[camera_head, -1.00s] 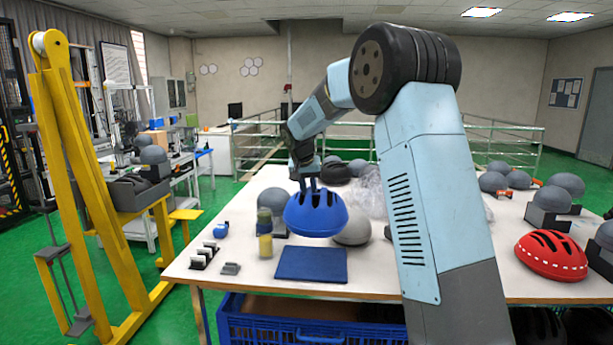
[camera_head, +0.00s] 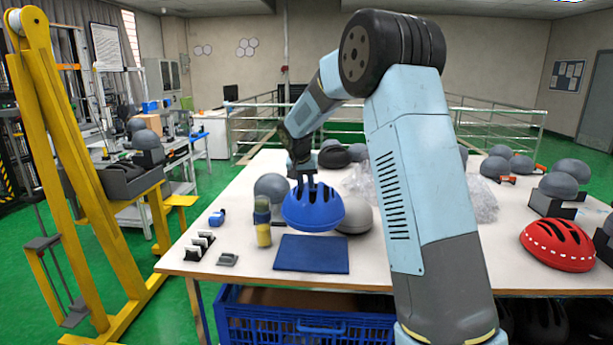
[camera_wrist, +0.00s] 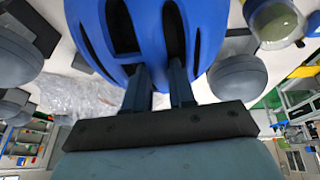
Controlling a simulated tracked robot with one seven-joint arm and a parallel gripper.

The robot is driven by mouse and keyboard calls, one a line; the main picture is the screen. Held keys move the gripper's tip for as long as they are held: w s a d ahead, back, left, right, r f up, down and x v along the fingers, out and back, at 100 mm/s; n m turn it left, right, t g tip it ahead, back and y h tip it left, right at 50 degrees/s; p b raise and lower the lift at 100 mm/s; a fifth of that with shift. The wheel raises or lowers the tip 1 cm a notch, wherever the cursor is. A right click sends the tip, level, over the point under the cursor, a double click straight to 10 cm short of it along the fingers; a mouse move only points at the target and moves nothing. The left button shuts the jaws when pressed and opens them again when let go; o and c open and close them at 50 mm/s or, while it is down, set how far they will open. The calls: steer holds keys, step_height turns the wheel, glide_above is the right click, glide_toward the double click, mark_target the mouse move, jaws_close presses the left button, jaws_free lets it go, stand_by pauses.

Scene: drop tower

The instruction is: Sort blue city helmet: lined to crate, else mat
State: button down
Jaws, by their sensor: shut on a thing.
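The blue helmet (camera_head: 313,210) hangs from my gripper (camera_head: 306,184), held by its vented shell above the table behind the mat. In the wrist view the helmet (camera_wrist: 205,20) fills the top, and the fingers of my gripper (camera_wrist: 160,85) reach into its vents. Its inside is hidden, so I cannot tell whether it has a lining. The dark blue mat (camera_head: 311,254) lies flat and empty near the table's front edge. The blue crate (camera_head: 300,325) stands low at the table's front, with brown cardboard showing inside.
A red helmet (camera_head: 557,244) lies on the right of the table (camera_head: 375,278). Grey headforms (camera_head: 271,187) and two jars (camera_head: 263,230) stand close around the held helmet. Crumpled clear plastic (camera_head: 480,200) lies behind my arm. A yellow tower (camera_head: 80,170) stands at left.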

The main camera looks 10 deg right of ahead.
step_height(320, 180, down, 14)
steer(key=shift+r, duration=0.25)
stand_by(0.6)
steer(key=shift+s+a+f, duration=0.1)
steer(key=shift+f, duration=0.35)
stand_by(0.5)
steer(key=c, duration=0.9)
jaws_free()
steer(key=shift+c, duration=1.4)
steer(key=shift+r, duration=0.1)
step_height(320, 180, up, 8)
